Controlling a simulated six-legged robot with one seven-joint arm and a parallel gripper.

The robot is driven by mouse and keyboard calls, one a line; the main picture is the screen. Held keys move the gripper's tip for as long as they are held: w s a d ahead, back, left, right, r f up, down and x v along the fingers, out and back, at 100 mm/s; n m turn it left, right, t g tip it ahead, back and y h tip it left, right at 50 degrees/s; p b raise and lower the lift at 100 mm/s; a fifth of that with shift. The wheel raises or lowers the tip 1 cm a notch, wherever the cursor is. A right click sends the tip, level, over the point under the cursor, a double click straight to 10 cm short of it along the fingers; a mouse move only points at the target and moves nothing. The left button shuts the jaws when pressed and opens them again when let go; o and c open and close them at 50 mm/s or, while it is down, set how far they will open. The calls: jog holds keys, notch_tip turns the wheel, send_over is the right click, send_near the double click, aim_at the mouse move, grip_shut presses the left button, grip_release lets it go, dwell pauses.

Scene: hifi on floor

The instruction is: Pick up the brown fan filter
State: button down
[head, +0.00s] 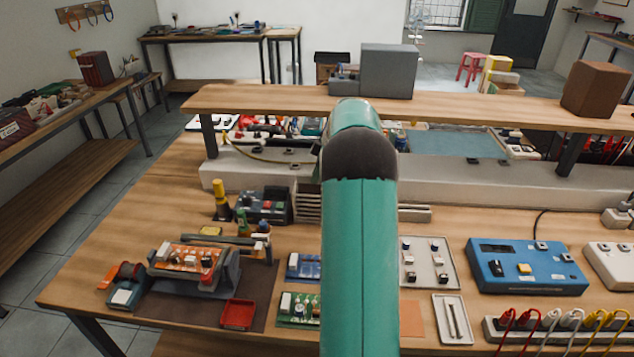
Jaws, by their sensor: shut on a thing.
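My teal arm (360,260) with a dark grey joint cap rises through the middle of the head view and hides part of the workbench behind it. My gripper does not show, so its hold on anything cannot be seen. I cannot make out a brown fan filter for certain. A flat orange-brown piece (412,318) lies on the bench just right of my arm, partly hidden by it. What it is cannot be told.
The wooden workbench (130,235) carries a circuit-board holder (190,262), a red tray (237,314), a blue instrument (525,267) and a power strip with cables (560,328). A raised shelf (270,100) holds a grey box (388,72) and a brown box (595,88).

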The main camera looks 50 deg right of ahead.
notch_tip(320, 180, up, 22)
dwell(1.5)
dwell(0.3)
